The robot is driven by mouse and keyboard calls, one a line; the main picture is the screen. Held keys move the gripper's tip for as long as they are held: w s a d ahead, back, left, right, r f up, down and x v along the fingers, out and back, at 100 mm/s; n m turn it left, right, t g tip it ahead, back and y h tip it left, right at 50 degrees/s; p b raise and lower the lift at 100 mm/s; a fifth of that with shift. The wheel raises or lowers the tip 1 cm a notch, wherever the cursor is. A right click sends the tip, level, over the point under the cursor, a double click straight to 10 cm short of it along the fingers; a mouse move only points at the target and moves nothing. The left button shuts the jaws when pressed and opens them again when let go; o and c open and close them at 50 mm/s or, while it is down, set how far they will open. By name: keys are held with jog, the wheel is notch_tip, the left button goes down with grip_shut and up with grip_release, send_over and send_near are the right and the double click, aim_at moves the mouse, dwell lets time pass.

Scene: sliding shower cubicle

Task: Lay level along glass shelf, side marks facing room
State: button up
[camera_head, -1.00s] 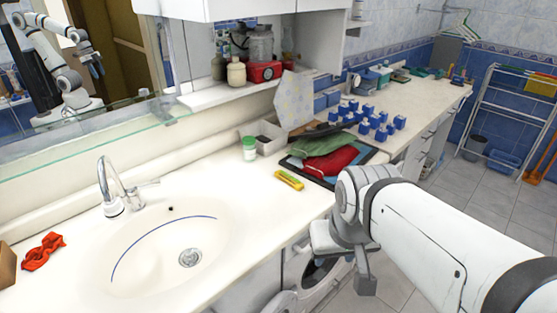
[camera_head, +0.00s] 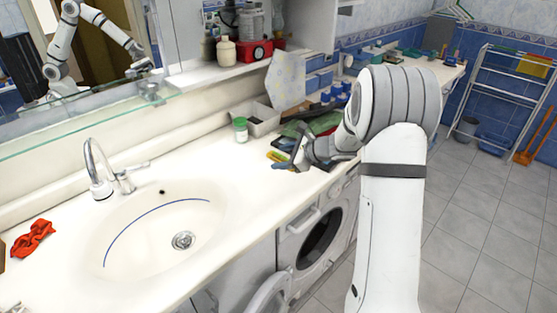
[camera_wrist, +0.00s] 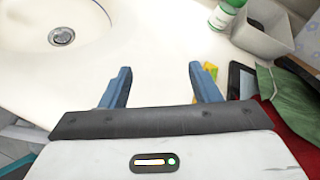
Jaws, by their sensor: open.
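The small yellow level (camera_head: 277,156) lies on the white counter right of the sink, partly hidden by my gripper in the head view. In the wrist view a bit of the yellow level (camera_wrist: 210,70) shows just beyond the right finger, and its side marks cannot be made out. The glass shelf (camera_head: 90,119) runs along the wall below the mirror, above and behind the sink, and looks bare. My gripper (camera_wrist: 158,72) is open and empty, with blue fingers apart, above the counter beside the level.
A green-capped white bottle (camera_head: 240,130) and a grey bin (camera_head: 263,119) stand behind the level. Cloths and a dark tray lie to its right. The tap (camera_head: 100,170) rises below the glass shelf. The counter front right of the basin is clear.

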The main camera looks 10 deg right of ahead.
aim_at(278, 157)
jog(key=w+d+f+m+t, duration=0.1)
jog(key=w+d+f+m, duration=0.1)
jog(key=w+d+f+m+t, duration=0.1)
jog(key=w+d+f+m, duration=0.1)
jog(key=f, duration=0.1)
jog(key=w+d+f+m+t+h, duration=0.1)
jog(key=w+f+m, duration=0.1)
jog(key=w, duration=0.1)
jog(key=shift+d+f, duration=0.3)
jog(key=shift+d, duration=0.1)
jog(key=shift+w+f+m, duration=0.2)
jog(key=shift+w+m, duration=0.15)
jog(key=shift+m, duration=0.05)
jog(key=p+x, duration=0.2)
jog(key=x, duration=0.5)
jog(key=shift+w, duration=0.15)
jog(key=shift+c, duration=0.4)
jog(key=c, duration=1)
jog(key=shift+c, duration=0.6)
jog(key=shift+r, duration=0.15)
